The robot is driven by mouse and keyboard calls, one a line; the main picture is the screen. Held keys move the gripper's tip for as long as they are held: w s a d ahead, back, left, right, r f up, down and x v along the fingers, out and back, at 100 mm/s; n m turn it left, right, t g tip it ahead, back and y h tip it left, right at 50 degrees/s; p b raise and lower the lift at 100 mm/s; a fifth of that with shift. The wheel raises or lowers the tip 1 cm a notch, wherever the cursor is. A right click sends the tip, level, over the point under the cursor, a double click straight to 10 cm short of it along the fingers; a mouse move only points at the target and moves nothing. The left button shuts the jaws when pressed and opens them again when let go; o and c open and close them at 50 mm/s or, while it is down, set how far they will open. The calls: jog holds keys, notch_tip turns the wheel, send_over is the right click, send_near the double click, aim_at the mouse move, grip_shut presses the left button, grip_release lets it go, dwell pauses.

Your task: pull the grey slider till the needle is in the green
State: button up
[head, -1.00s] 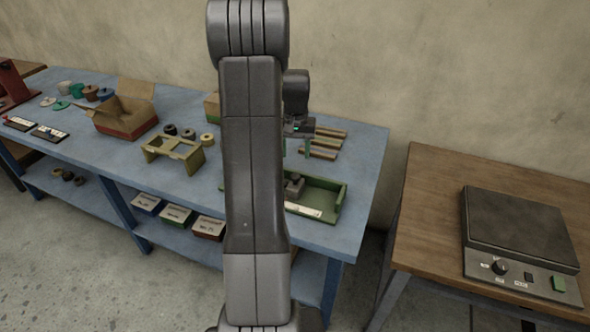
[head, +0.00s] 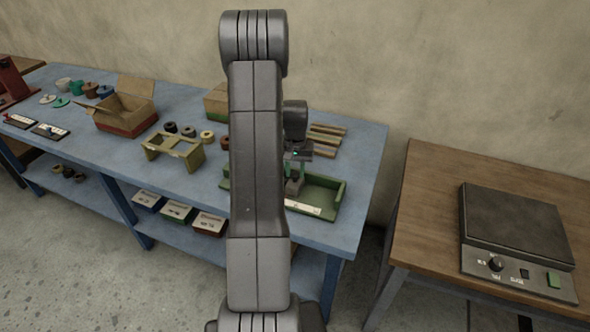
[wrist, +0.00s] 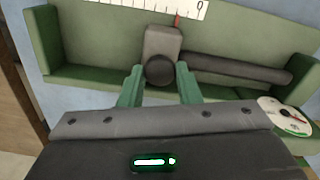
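The grey slider (wrist: 163,42) is a block with a dark round knob (wrist: 160,70) in a green tray-like frame (wrist: 85,75). A dark rod (wrist: 235,68) runs right from it. A red pointer (wrist: 178,22) on the slider stands near the 0 of a white scale (wrist: 150,6). In the head view my gripper (head: 295,172) is low over the green frame (head: 338,200).
On the blue table (head: 362,165) stand a yellowish stand (head: 160,150), an open cardboard box (head: 122,115) and several wooden bars (head: 327,135) behind my gripper. A wooden table (head: 425,220) with a dark plate device (head: 515,225) is at the right.

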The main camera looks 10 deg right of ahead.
grip_shut()
jog(key=shift+s+d+b, duration=0.3)
jog(key=shift+s+d, duration=0.35)
jog(key=shift+d, duration=0.3)
jog(key=shift+s+d+b, duration=0.3)
jog(key=shift+s+d, duration=0.3)
jog(key=shift+d, duration=0.3)
jog(key=o, duration=0.6)
grip_release()
jog(key=shift+c, duration=0.2)
notch_tip(320, 180, up, 14)
jog(key=b, duration=0.1)
jog(key=shift+b, duration=0.4)
jog(key=shift+f, duration=0.15)
notch_tip(320, 180, down, 14)
jog(key=shift+r+p, duration=0.15)
jog(key=shift+p, duration=0.8)
jog(key=shift+w+a, duration=0.15)
jog(key=shift+a, duration=0.1)
